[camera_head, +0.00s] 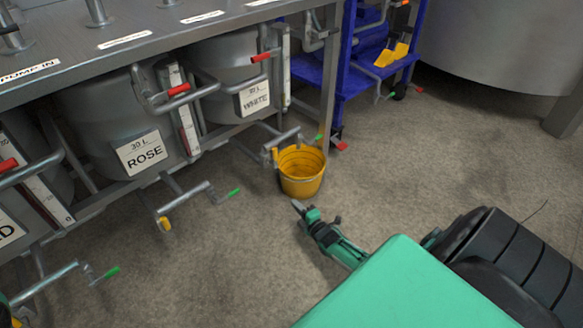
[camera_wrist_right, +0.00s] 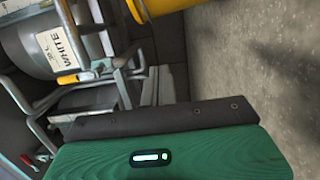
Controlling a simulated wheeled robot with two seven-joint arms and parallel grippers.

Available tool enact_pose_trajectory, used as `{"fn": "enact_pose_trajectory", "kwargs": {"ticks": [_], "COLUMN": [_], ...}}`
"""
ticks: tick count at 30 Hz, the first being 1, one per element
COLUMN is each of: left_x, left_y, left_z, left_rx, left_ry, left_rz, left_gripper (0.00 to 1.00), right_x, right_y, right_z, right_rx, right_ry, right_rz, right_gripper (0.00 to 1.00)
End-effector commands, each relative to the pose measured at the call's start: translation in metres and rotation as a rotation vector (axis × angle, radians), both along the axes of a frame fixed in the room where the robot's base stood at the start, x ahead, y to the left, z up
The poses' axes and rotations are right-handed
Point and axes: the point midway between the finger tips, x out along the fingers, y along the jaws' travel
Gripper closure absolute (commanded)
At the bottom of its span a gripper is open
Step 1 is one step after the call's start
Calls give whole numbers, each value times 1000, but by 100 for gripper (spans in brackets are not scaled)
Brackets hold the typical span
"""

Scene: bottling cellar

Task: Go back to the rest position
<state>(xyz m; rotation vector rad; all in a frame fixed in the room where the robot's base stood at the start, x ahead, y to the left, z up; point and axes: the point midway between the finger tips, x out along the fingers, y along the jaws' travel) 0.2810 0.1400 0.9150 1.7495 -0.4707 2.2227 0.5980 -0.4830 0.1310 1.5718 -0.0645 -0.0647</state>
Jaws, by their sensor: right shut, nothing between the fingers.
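My right gripper (camera_head: 298,206) shows in the head view, low over the floor, just in front of and below the yellow bucket (camera_head: 301,184). Its fingers are closed together with nothing between them. The bucket stands upright on the floor; a small gap seems to part it from the fingertips, though the depth is hard to judge. In the right wrist view the bucket's edge (camera_wrist_right: 160,9) shows at the top, and the green and dark body of my own wrist fills the bottom. The fingertips do not show there.
A steel bench (camera_head: 150,35) with tanks labelled ROSE (camera_head: 143,152) and WHITE (camera_head: 254,98) runs along the left. Pipes with green-tipped handles (camera_head: 234,192) stick out low. A blue cart (camera_head: 345,75) stands behind the bucket. The floor (camera_head: 440,150) to the right is clear.

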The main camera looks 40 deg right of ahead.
Motion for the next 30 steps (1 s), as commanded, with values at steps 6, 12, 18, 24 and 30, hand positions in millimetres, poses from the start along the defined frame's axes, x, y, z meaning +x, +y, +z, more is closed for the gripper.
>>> {"fn": "enact_pose_trajectory", "kwargs": {"ticks": [6,12,18,24,30], "left_x": [0,1,12,25,32], "left_y": [-1,-1,2,8,13], "left_z": [-1,0,1,-4,-12], "left_rx": [4,4,3,5,11], "left_ry": [3,7,46,105,158], "left_rz": [2,2,20,47,71], "left_gripper": [64,64,64,64,64], "right_x": [-7,-5,9,6,-25], "right_y": [0,6,69,163,239], "right_z": [0,7,81,204,334], "right_rx": [0,12,164,429,693], "right_ry": [0,-13,-152,-354,-533], "right_rz": [0,9,118,314,529], "right_gripper": [100,100,100,100,100]}}
